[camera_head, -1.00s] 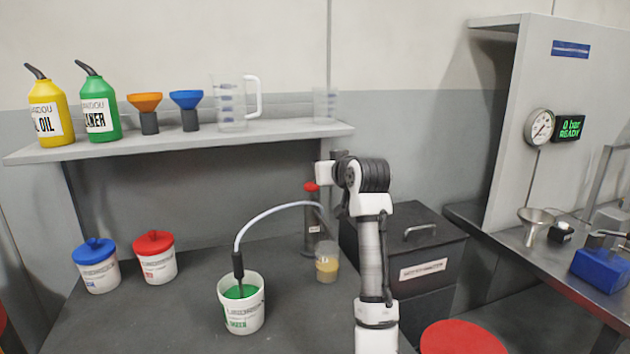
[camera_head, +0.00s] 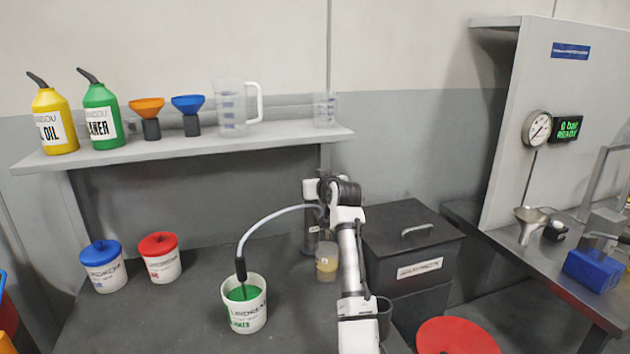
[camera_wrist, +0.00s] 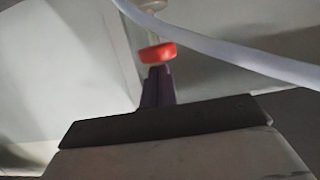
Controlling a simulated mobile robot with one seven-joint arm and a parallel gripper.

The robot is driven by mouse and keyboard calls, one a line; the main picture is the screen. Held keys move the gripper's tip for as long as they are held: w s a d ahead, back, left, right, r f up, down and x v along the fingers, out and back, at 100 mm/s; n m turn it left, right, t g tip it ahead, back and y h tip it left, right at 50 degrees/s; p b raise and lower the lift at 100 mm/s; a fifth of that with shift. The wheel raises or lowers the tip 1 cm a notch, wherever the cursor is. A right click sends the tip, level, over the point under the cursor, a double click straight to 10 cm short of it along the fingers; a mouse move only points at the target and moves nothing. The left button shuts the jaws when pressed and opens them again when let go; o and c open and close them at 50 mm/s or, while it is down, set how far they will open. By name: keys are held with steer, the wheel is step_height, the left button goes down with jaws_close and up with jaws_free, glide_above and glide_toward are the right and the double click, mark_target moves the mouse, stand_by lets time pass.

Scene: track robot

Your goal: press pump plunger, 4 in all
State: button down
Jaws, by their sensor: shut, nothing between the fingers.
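The pump (camera_head: 311,238) is a dark upright cylinder at the back of the bench. Its red plunger knob shows in the wrist view (camera_wrist: 157,53), just beyond my closed fingertips (camera_wrist: 158,72); I cannot tell whether they touch. In the head view my gripper (camera_head: 310,190) is at the top of the pump and hides the knob. A pale hose (camera_head: 275,215) arcs from the pump to a white bucket with green contents (camera_head: 246,315). A cup of yellowish fluid (camera_head: 326,265) stands beside the pump.
Blue-lidded (camera_head: 105,275) and red-lidded (camera_head: 160,265) tubs stand at the left. A shelf (camera_head: 190,145) with bottles, funnels and jugs hangs behind. A dark lidded bin (camera_head: 410,240) is close right of my arm. A gauge (camera_head: 538,128) and a READY display (camera_head: 567,129) are at the right.

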steer(key=shift+f, duration=0.1)
steer(key=shift+f+b, duration=0.85)
steer(key=shift+f, duration=0.75)
steer(key=shift+r, duration=0.15)
step_height(320, 180, up, 4)
steer(key=p, duration=0.3)
steer(key=shift+a, duration=0.1)
steer(key=shift+s+d, duration=0.25)
steer(key=shift+s, duration=0.05)
steer(key=b+v, duration=0.3)
steer(key=v, duration=0.6)
steer(key=shift+s+b, duration=0.2)
steer(key=shift+b, duration=0.2)
steer(key=shift+r, duration=0.15)
stand_by(0.5)
